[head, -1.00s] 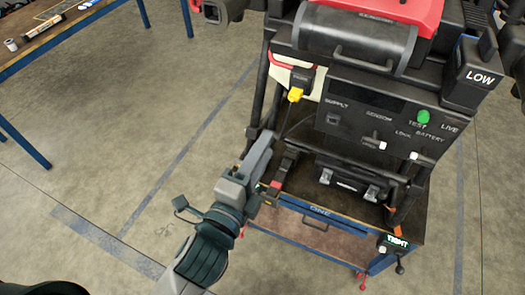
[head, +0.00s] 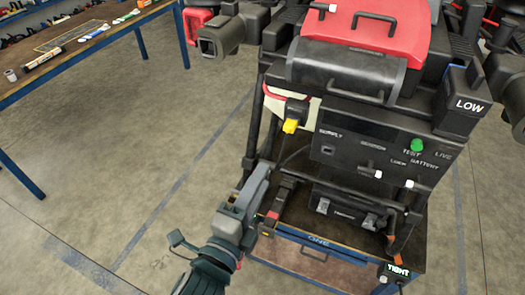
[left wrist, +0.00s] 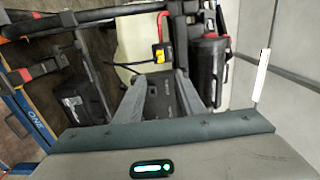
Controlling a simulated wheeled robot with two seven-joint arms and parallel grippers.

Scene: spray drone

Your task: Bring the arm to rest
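My left gripper (head: 260,178) is at the left side of the drone's cart, in front of its open lower bay. In the left wrist view its two fingers (left wrist: 160,78) stand apart with nothing between them, so it is open and empty. Behind them is the dark panel (left wrist: 160,98). The spray drone (head: 375,30), with a red top and dark body, sits on the black stand. My right gripper is not in view.
The control panel (head: 350,150) has a green knob and white-tipped levers. A workbench (head: 90,60) with tools stands at the upper left. The floor (head: 110,170) between bench and cart is clear.

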